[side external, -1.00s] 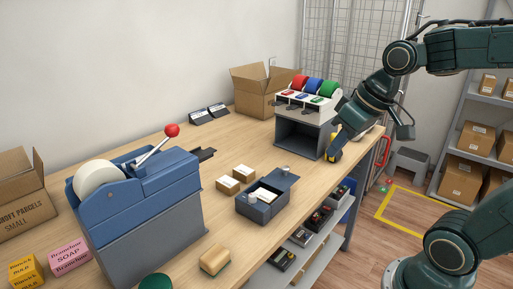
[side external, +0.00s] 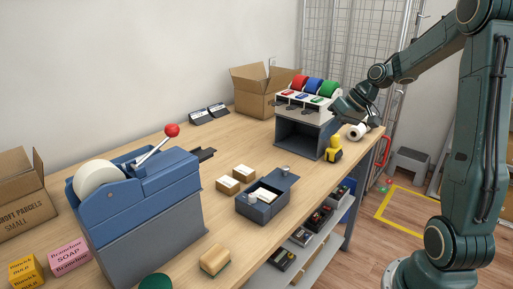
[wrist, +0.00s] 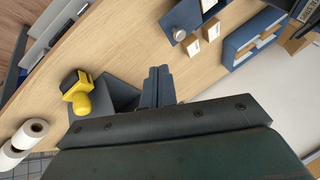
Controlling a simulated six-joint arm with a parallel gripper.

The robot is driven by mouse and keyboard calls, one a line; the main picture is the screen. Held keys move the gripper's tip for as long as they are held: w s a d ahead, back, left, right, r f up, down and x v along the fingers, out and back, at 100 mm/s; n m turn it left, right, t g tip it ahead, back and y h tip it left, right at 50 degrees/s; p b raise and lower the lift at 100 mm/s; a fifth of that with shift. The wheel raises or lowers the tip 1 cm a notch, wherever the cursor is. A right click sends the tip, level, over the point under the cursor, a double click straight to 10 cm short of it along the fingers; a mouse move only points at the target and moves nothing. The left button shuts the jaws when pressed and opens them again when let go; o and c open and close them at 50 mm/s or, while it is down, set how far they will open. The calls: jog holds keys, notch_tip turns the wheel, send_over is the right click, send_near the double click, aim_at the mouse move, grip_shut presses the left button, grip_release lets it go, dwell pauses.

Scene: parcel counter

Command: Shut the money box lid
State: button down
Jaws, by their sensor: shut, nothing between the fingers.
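The money box (side external: 258,212) is a small blue-grey box on the counter's front half, with pale items inside. Its lid (side external: 282,178) is open, leaning back on the far right side, with a silver knob. In the wrist view, the lid (wrist: 186,18) and knob show at the top, beyond my fingertips; most of the box is cut off. My gripper (wrist: 158,72) is shut and empty, its two fingers together. In the side view my gripper, partly hidden, is beside the dispenser rack, well apart from the box.
The rack (side external: 302,135) with red, blue and green rolls stands by my gripper. A yellow-handled stamp (side external: 333,150) and white rolls (side external: 356,131) are close by. Two small parcels (side external: 228,185) lie left of the money box. A big blue dispenser (side external: 135,205) stands at left.

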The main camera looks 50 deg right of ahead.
aim_at(283, 185)
jog(key=shift+d+f, duration=0.25)
jog(key=shift+d, duration=0.3)
jog(key=w+a+f, duration=0.6)
jog(key=f, duration=0.3)
jog(key=shift+w, duration=0.3)
jog(key=shift+a, duration=0.15)
jog(key=a, duration=0.7)
jog(key=shift+s+a, duration=0.15)
jog(key=shift+a, duration=0.15)
jog(key=shift+d, duration=0.1)
dwell(0.3)
